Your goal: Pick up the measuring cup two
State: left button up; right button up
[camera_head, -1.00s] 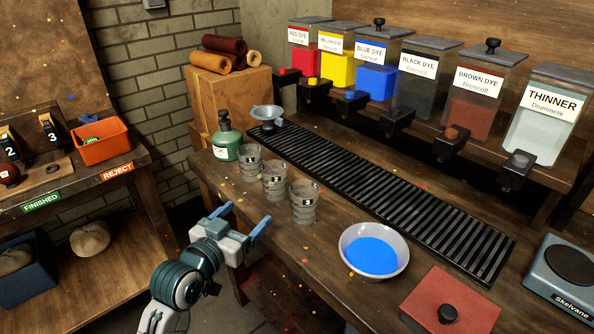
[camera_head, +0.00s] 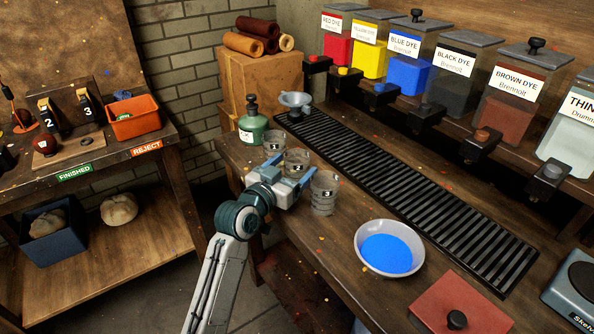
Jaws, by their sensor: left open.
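Three clear ribbed measuring cups stand in a row on the wooden bench: cup one (camera_head: 273,142), cup two (camera_head: 297,158) and cup three (camera_head: 324,192). My left gripper (camera_head: 290,173) is open, with its blue fingers pointing at cup two. The gripper hides the lower part of cup two, so I cannot tell whether the fingers touch it or are around it. Cup three stands close to the right of the fingers. My right gripper is not in view.
A green bottle (camera_head: 252,128) and a grey funnel (camera_head: 295,101) stand behind the cups. A bowl of blue dye (camera_head: 389,270) sits to the right, before a black drip grate (camera_head: 400,185). Dye dispensers line the back.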

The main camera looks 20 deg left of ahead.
pick_arm(q)
jog(key=shift+w+d, duration=0.2)
jog(key=shift+w, duration=0.25)
jog(key=shift+s, duration=0.1)
jog(key=shift+c, duration=0.2)
jog(key=c, duration=1)
jog(key=shift+r, duration=0.15)
